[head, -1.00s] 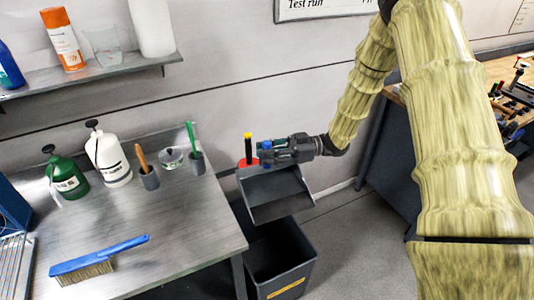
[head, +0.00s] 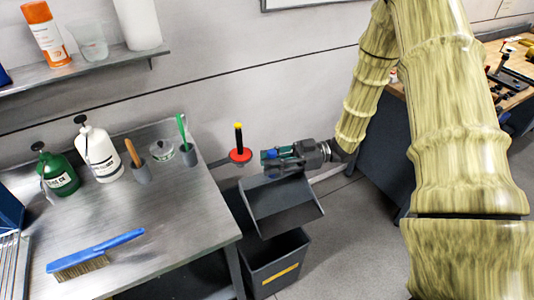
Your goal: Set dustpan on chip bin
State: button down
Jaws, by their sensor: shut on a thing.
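The dark grey dustpan (head: 284,209) hangs in the air in the head view, tilted with its open scoop facing the camera. My gripper (head: 278,160) is shut on it at its upper end; the grip itself is partly hidden. The chip bin (head: 274,279), a dark open-topped bin with a yellow label, stands on the floor beside the table. The dustpan overlaps the bin's back rim in the picture. I cannot tell whether they touch.
A metal table (head: 180,232) with a blue brush (head: 95,256), bottles and small cups stands left of the bin. A red disc with a black and yellow post (head: 240,153) is left of my gripper. Grey floor (head: 350,240) is clear to the right.

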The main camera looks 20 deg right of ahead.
jog(key=s+d+p, duration=0.2)
jog(key=s+p, duration=0.1)
jog(key=s, duration=1.8)
jog(key=shift+d, duration=0.25)
jog(key=shift+s, duration=0.1)
